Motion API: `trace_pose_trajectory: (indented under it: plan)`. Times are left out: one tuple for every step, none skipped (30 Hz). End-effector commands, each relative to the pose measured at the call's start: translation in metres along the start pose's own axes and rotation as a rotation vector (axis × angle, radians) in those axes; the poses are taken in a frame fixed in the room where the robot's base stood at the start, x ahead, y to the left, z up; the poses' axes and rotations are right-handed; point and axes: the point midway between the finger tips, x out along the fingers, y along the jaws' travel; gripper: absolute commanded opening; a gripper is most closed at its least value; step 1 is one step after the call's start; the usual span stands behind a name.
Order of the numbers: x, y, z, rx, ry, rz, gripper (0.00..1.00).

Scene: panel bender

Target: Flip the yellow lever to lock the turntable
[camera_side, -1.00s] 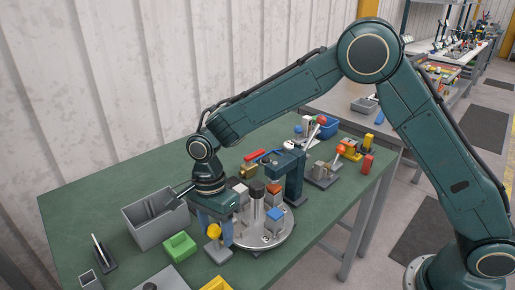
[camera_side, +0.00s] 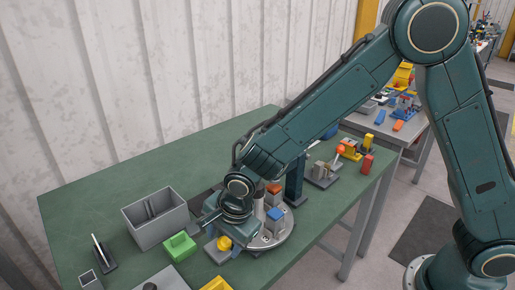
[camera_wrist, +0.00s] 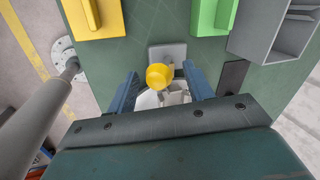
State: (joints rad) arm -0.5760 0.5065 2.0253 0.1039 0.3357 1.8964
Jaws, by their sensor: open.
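The yellow lever's round knob (camera_side: 224,243) shows at the turntable's left edge in the side view, over a small grey base plate (camera_side: 212,256). In the wrist view the knob (camera_wrist: 159,77) lies between the two blue fingers of my gripper (camera_wrist: 162,90). The fingers are apart, with a gap on both sides of the knob. In the side view my gripper is tilted low over the lever, and its fingers are mostly hidden. The grey turntable (camera_side: 284,238) carries blocks, including a blue-topped one (camera_side: 274,214). My wrist hides its left part. The lever's shaft is mostly hidden.
A green block (camera_side: 180,247) and an open grey bin (camera_side: 145,232) stand left of the lever. A yellow block (camera_side: 216,284) is at the front edge. A dark upright post (camera_side: 295,182) stands behind the turntable. The green table (camera_side: 100,190) is clear at the back left.

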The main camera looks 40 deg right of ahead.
Motion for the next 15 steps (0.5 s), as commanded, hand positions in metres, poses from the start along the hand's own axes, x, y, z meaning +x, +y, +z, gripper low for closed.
trace_pose_trajectory:
  plan:
    - [0.0, 0.003, 0.001, -0.004, 0.004, -0.016, 0.52]
    - [0.0, 0.003, 0.001, -0.004, 0.006, -0.027, 0.52]
    - [-0.003, 0.003, 0.001, -0.004, 0.006, -0.038, 0.52]
    - [-0.009, 0.002, 0.001, -0.002, 0.005, -0.038, 0.52]
    - [-0.013, 0.002, 0.001, -0.002, 0.005, -0.038, 0.52]
    - [-0.018, 0.002, 0.001, -0.002, 0.005, -0.037, 0.52]
    - [-0.022, 0.002, 0.001, -0.002, 0.005, -0.036, 0.52]
    - [-0.026, 0.003, 0.001, -0.002, 0.005, -0.036, 0.52]
    - [-0.032, 0.003, 0.001, -0.002, 0.005, -0.036, 0.52]
    - [-0.036, 0.003, 0.001, -0.002, 0.005, -0.036, 0.52]
    - [-0.04, 0.003, 0.001, -0.002, 0.005, -0.036, 0.52]
    - [-0.046, 0.003, 0.001, -0.002, 0.005, -0.036, 0.52]
    - [-0.05, 0.003, 0.001, -0.002, 0.005, -0.035, 0.52]
    - [-0.054, 0.003, 0.001, -0.002, 0.005, -0.036, 0.52]
    - [-0.06, 0.004, 0.001, -0.002, 0.005, -0.035, 0.52]
